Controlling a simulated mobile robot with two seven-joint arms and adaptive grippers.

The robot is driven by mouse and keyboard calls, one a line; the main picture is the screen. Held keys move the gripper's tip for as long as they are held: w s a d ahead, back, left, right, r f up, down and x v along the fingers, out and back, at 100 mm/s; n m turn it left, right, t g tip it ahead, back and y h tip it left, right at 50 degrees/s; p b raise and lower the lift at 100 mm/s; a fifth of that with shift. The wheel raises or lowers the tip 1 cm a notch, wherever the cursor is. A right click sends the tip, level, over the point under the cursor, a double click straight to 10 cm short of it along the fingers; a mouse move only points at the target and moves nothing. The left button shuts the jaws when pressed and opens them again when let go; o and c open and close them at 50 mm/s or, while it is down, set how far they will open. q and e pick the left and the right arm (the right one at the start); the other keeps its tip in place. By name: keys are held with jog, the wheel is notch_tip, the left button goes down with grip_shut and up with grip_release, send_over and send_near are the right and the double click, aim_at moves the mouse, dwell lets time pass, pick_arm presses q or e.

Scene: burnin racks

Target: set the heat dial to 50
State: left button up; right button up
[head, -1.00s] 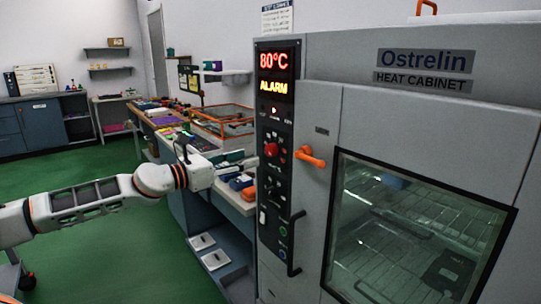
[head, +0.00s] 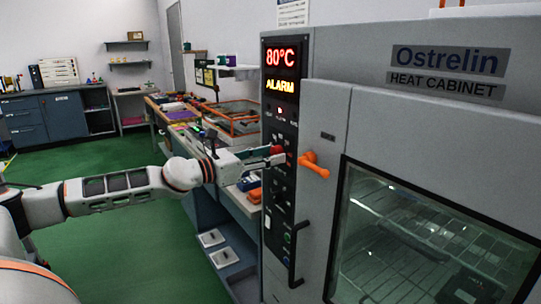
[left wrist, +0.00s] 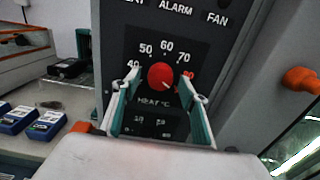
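The red heat dial (left wrist: 161,76) is on the dark panel of the heat cabinet (head: 315,200). Numbers from 40 to 70 show around it, with a red mark at its right. The dial's pale pointer line slants down and right. The dial also shows in the head view (head: 277,150), partly hidden by my gripper. The display (head: 281,57) reads 80°C, with ALARM (head: 281,85) lit below it. My left gripper (left wrist: 160,80) is open, with one teal-padded finger on each side of the dial. Whether the fingers touch it I cannot tell. My right gripper is not in view.
An orange door handle (head: 313,164) sticks out just right of the panel. A black bar handle (head: 295,255) is lower on the panel. A workbench (head: 240,205) with blue instruments (left wrist: 45,120) stands left of the cabinet. The green floor is open at left.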

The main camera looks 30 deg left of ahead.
pick_arm(q)
jog(key=c, duration=0.9)
